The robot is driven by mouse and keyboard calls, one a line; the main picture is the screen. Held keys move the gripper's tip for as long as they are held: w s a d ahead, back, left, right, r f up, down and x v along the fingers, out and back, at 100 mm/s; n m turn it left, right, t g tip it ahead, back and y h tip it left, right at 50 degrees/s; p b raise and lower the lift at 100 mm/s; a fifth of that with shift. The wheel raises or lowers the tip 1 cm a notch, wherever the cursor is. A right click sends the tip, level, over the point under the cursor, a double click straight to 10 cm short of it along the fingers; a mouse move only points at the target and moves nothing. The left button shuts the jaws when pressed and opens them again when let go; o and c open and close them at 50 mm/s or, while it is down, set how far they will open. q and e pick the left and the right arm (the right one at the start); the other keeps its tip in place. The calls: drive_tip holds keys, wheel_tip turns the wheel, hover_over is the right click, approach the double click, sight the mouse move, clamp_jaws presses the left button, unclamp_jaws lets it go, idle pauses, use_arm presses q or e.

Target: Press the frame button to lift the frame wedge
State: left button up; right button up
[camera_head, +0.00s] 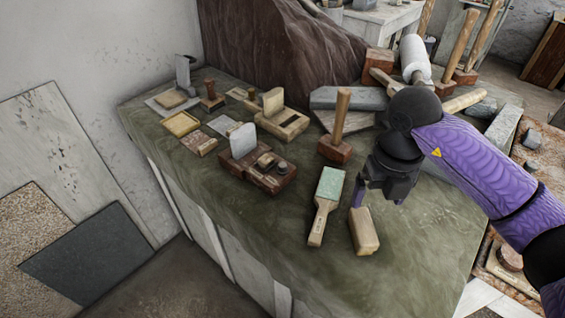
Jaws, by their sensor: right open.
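I cannot tell for certain which piece is the frame wedge. A light wooden frame (290,128) on the green bench top has an upright tan wedge-like piece (273,102). In front of it, a dark brown wooden block (270,183) carries an upright grey slab (242,141) and small knobs (265,161), one of which may be the button. My right gripper (379,194) is open and points down, to the right of these pieces and apart from them. It is above or beside a tan block (364,231); contact cannot be told. My left gripper is out of view.
A green-topped brush-like tool (326,203) lies left of the tan block. A mallet (336,146) stands behind it. Grey stone slabs (345,98) and more mallets crowd the back right. The bench's front (240,232) is clear.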

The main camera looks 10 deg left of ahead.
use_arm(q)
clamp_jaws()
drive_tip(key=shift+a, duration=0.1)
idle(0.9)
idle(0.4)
